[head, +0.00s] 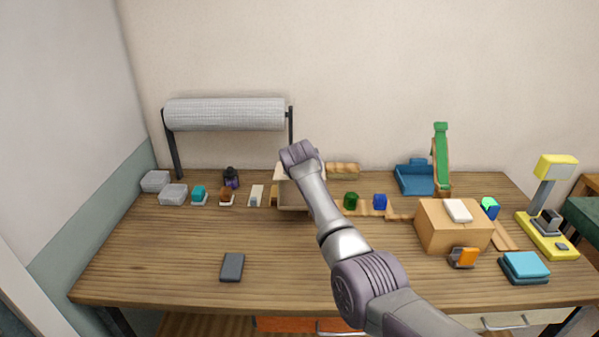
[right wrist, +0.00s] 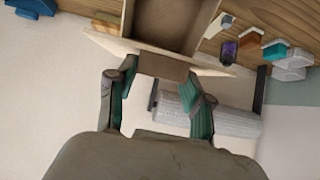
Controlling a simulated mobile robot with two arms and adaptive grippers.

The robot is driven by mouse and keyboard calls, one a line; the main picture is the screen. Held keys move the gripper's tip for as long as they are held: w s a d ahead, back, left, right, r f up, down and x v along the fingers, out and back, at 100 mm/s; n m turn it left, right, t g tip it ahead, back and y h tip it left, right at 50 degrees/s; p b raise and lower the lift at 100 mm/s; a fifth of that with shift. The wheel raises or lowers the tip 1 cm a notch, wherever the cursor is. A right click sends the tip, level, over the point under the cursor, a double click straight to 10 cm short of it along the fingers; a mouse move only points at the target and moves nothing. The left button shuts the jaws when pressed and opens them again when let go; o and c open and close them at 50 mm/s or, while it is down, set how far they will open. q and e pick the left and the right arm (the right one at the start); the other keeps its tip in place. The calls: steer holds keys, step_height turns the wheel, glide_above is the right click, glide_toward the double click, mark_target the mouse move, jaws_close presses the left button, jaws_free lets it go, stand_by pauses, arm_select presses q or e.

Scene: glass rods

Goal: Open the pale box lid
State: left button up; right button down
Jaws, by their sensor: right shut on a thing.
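The pale box (head: 291,201) stands toward the back middle of the table, partly covered by my right arm. In the right wrist view its hollow brown inside (right wrist: 172,22) shows, so the box is at least partly open. A thin pale board, the lid (right wrist: 208,67), crosses the near side of the opening, with a brown tab at its middle. My right gripper (right wrist: 160,70) has its fingers on either side of this tab and is shut on it. The wrist hides the fingers in the head view. My left gripper is not in view.
A grey roll on a stand (head: 225,114) stands behind. Several small items and clear boxes (head: 173,194) lie to the left. A cardboard box (head: 452,226), a blue tray with a green slide (head: 441,155) and a yellow device (head: 548,237) are to the right. The front left is mostly clear around a dark slab (head: 232,267).

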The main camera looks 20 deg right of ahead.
stand_by(0.7)
steer(key=shift+c, duration=2.2)
jaws_free()
steer(key=shift+s+r, duration=0.1)
steer(key=v, duration=1.1)
steer(key=shift+s+r, duration=0.25)
steer(key=shift+s, duration=0.05)
steer(key=shift+f, duration=0.1)
